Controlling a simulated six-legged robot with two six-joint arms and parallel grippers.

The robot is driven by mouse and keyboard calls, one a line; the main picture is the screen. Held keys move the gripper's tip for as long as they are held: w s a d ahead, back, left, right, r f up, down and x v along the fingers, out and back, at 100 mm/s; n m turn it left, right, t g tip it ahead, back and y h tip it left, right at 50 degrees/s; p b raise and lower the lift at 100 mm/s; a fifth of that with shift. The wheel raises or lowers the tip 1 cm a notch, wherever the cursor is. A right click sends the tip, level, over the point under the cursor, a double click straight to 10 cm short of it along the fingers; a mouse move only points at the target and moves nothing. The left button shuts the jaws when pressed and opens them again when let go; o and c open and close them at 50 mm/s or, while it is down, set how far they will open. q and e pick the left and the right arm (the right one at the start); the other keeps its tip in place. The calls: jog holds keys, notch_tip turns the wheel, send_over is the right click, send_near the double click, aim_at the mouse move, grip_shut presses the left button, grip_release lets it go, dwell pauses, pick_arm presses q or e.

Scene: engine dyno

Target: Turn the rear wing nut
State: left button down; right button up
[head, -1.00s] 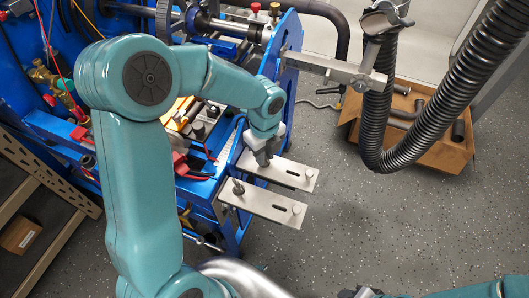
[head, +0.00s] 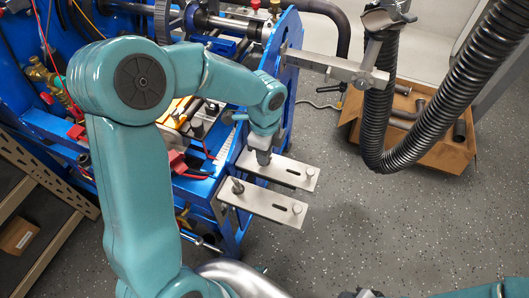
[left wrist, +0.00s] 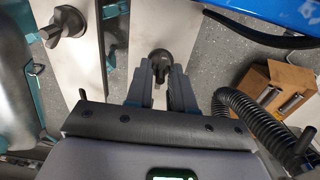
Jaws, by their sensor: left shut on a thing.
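The rear wing nut (left wrist: 160,56) is a dark grey knob on the rear metal plate (head: 290,173), which is flat and slotted. My left gripper (left wrist: 160,80) is shut on it, with a finger on either side. In the head view the left gripper (head: 263,157) points down onto the plate and hides the nut. A second wing nut (head: 238,186) stands on the front plate (head: 262,204); it also shows at the upper left of the left wrist view (left wrist: 66,22). Part of my right arm shows at the bottom right of the head view; its fingers cannot be made out.
The blue dyno frame (head: 285,75) stands behind and left of the plates. A black corrugated hose (head: 430,125) hangs at the right, by a cardboard box (head: 440,150) of pipe pieces. A metal bracket arm (head: 330,66) juts out above. Speckled floor to the right is clear.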

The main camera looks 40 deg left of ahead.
pick_arm(q)
jog(key=n+b, duration=0.1)
jog(key=n, duration=0.3)
jog(key=shift+w+n, duration=0.1)
jog(key=shift+n, duration=0.2)
jog(key=n+b, duration=0.1)
jog(key=n, duration=0.3)
jog(key=shift+n+b, duration=0.3)
jog(key=shift+b, duration=0.05)
jog(key=n+b, duration=0.1)
jog(key=n, duration=0.3)
jog(key=shift+w+a+r+n, duration=0.1)
jog(key=shift+n, duration=0.2)
jog(key=shift+n+b, duration=0.65)
jog(key=shift+n, duration=1.45)
jog(key=c, duration=1)
grip_release()
notch_tip(320, 180, up, 16)
jog(key=p, duration=0.2)
jog(key=shift+r+p, duration=0.2)
jog(key=shift+p, duration=0.15)
